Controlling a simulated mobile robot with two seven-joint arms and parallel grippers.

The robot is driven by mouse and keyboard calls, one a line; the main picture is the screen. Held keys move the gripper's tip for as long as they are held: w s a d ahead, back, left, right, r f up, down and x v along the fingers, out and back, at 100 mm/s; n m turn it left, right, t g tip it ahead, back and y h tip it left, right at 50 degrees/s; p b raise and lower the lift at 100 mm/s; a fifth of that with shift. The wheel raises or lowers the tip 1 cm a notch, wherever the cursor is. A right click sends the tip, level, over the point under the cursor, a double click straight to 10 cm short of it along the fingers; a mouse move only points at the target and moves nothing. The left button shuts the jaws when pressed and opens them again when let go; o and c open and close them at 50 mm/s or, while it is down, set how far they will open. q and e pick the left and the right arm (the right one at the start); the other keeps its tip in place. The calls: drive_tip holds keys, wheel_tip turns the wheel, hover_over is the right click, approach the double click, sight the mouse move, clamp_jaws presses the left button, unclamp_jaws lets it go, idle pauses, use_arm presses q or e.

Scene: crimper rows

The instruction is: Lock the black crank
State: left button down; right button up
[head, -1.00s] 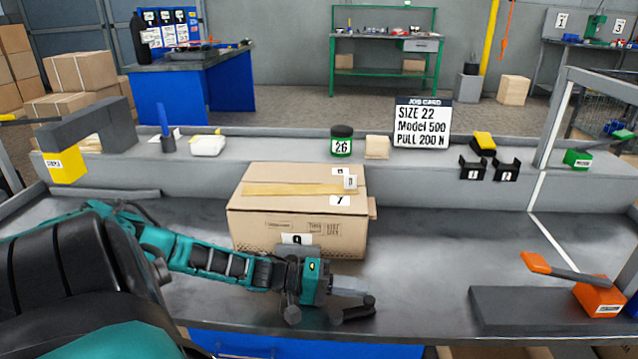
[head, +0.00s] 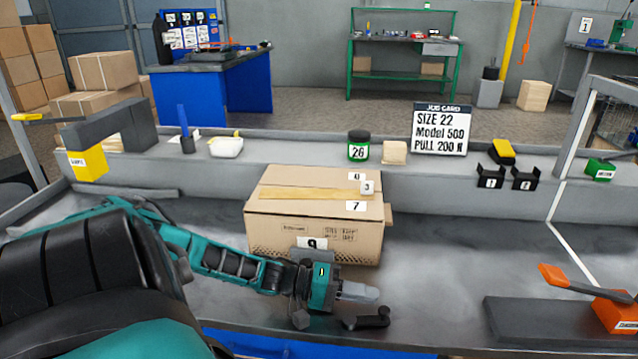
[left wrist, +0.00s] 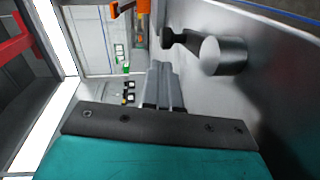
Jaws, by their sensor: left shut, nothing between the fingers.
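The black crank (head: 368,321) sits at the front of the grey bench, a short dark arm with a rounded knob at its right end. In the left wrist view the crank (left wrist: 222,56) shows as a large dark cylinder and a shorter arm, right of and beyond the fingertips. My left gripper (head: 372,293) is shut and empty, just behind and above the crank in the head view, apparently apart from it. Its closed fingers (left wrist: 165,84) point forward in the left wrist view. My right gripper is not in view.
A cardboard box (head: 314,225) stands close behind my left gripper. An orange-handled tool (head: 612,313) on a dark plate (head: 530,325) lies at the right. A job card (head: 440,130) stands on the rear ledge. The bench between box and plate is clear.

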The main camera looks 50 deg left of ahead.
use_arm(q)
drive_tip(key=p+v, duration=0.2)
drive_tip(key=v, duration=0.9)
drive_tip(key=shift+s+a, duration=0.15)
drive_tip(key=shift+s, duration=0.15)
